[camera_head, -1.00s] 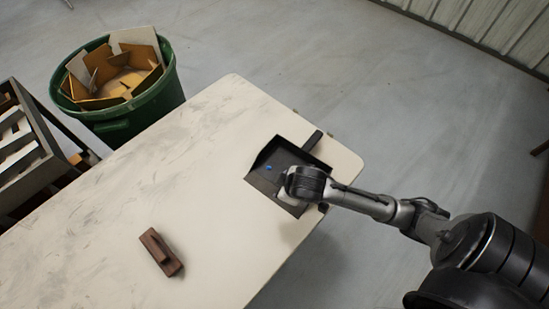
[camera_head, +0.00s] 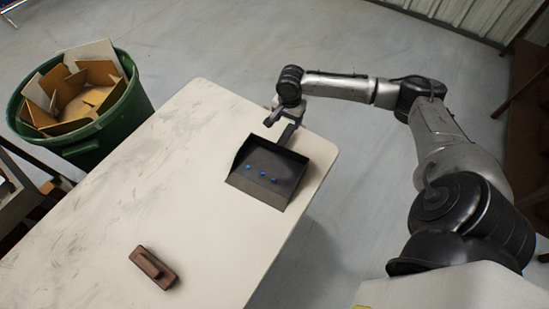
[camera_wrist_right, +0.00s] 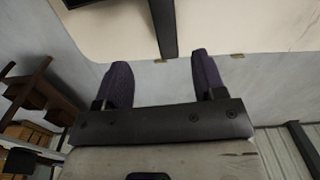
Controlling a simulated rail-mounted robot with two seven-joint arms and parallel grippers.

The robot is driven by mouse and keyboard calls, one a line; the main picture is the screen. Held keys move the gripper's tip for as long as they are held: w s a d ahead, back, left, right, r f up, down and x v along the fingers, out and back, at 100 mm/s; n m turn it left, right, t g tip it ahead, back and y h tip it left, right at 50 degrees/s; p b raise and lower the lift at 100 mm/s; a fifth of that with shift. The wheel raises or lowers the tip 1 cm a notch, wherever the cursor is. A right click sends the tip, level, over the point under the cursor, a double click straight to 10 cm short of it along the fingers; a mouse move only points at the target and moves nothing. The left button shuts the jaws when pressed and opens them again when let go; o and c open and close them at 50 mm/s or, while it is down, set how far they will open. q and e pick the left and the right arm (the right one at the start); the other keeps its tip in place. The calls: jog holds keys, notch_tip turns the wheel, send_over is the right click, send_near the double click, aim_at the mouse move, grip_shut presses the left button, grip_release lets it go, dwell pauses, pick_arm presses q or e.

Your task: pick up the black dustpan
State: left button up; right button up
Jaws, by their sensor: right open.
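The black dustpan (camera_head: 262,190) lies on the pale table near its far right corner, its handle (camera_head: 287,134) pointing to the back edge. Three small blue bits (camera_head: 262,173) are in its pan. My right gripper (camera_head: 283,116) is at the handle's end, open and empty. In the right wrist view the handle (camera_wrist_right: 163,28) comes down between the lines of the two dark fingers (camera_wrist_right: 160,62), its end near the fingertips. I cannot tell whether they touch it. The pan is mostly out of that view. My left gripper is not in view.
A brown wooden block with a raised grip (camera_head: 153,268) lies at the table's front. A green bin (camera_head: 118,135) full of cardboard stands left of the table (camera_head: 180,170). The middle of the table is clear. Brown shelving (camera_head: 525,120) stands at the far right.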

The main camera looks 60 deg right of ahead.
aim_at(287, 137)
notch_tip(287, 137, down, 8)
jog(key=shift+f+b, duration=0.1)
jog(key=shift+b, duration=0.85)
jog(key=shift+w+f+b, duration=0.15)
jog(key=shift+f+b, duration=0.4)
jog(key=shift+f, duration=0.75)
jog(key=shift+w+f+b, duration=0.15)
jog(key=shift+f+b, duration=0.35)
jog(key=shift+f, duration=0.75)
jog(key=c, duration=1.2)
